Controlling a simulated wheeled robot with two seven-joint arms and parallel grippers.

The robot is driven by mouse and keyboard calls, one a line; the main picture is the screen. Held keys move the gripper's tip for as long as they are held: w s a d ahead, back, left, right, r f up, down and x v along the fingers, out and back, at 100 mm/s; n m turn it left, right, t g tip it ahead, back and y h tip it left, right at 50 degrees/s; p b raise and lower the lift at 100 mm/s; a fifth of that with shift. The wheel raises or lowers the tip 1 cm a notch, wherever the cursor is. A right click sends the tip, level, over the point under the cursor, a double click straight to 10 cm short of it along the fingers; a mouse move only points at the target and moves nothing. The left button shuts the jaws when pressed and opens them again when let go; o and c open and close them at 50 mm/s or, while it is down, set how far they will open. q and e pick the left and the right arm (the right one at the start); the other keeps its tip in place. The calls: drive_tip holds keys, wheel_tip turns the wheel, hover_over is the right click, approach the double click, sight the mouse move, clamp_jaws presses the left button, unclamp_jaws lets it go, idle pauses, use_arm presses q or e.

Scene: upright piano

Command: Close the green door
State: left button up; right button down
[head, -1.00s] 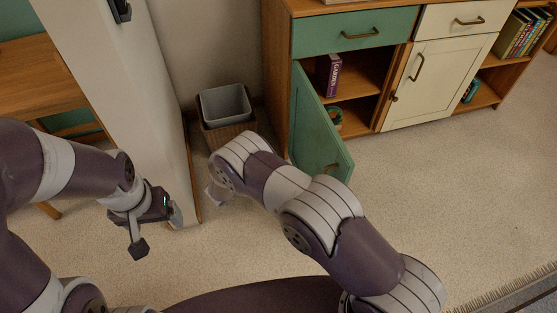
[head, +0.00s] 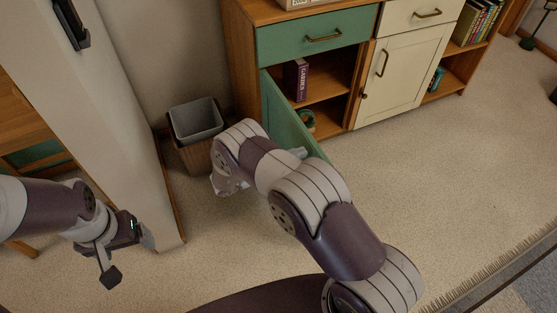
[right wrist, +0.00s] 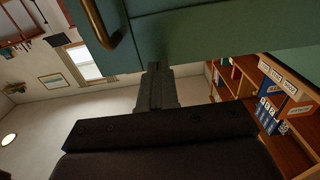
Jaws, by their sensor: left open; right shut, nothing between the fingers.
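The green door (head: 285,118) of the cabinet stands open, hinged at its left edge and swung out into the room. My right arm hides its lower part in the head view. In the right wrist view the green door (right wrist: 230,25) fills the top, with its brass handle (right wrist: 103,22) at upper left. My right gripper (right wrist: 155,85) is shut and empty, its tips close to the door; I cannot tell whether they touch. My left gripper (head: 130,256) is open and empty at the lower left, away from the cabinet.
A white panel (head: 110,120) rises between my left arm and the bin. A purple book (head: 296,78) and a green round item (head: 307,121) are inside the open compartment. The carpet to the right is free.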

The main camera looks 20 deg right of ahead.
drive_tip(key=shift+w+d, duration=0.1)
drive_tip(key=shift+d, duration=0.85)
